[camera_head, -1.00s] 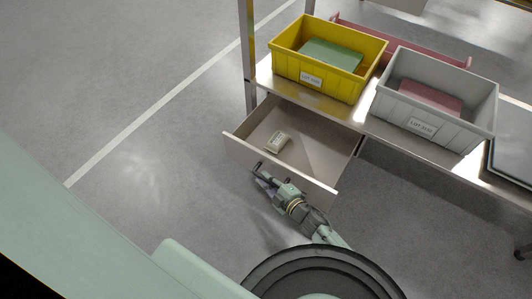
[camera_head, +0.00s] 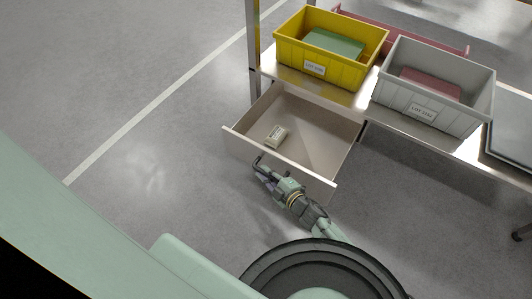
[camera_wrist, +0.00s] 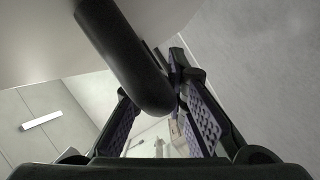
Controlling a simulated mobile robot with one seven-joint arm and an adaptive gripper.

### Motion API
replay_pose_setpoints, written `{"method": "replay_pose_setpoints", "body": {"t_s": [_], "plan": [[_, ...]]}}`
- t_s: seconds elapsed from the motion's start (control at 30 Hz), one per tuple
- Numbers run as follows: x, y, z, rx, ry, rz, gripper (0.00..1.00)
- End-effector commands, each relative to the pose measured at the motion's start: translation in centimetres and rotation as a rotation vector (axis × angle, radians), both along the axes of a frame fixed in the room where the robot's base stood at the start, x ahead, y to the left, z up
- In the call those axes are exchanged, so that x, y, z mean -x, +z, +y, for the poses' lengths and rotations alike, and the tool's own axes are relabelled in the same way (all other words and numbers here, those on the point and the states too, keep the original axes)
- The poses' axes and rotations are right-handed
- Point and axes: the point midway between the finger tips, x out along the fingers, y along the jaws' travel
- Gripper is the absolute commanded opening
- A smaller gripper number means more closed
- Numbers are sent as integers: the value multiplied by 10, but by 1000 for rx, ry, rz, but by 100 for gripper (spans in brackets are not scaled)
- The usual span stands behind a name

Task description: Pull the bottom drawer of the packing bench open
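The packing bench's bottom drawer (camera_head: 312,125) stands well open, its interior facing up in the head view. A small pale box (camera_head: 276,136) lies inside it. My gripper (camera_head: 263,172) is at the outer side of the drawer front (camera_head: 305,174), near its middle. In the wrist view, the dark rounded drawer handle (camera_wrist: 130,65) runs between my gripper's two padded fingers (camera_wrist: 164,115). The fingers are drawn in around the handle and look shut on it; the exact contact is partly hidden by the handle.
A yellow bin (camera_head: 345,75) with a green item and a grey bin (camera_head: 455,122) with a red item stand on the bench top (camera_head: 362,100). A bench leg (camera_head: 253,45) rises at the left. The floor left of the drawer is clear.

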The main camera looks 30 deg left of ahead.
Motion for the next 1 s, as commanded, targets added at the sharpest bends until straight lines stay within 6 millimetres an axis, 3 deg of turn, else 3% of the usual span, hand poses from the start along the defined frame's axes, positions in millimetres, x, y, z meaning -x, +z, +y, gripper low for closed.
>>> {"method": "replay_pose_setpoints", "body": {"t_s": [0.3,0.63,0.77,1.0], "plan": [[0,0,0,1,-1,0,33],[0,1,-4,1,-2,-1,33],[5,4,-19,3,-3,-1,33],[24,15,-67,2,-4,-1,33]]}}
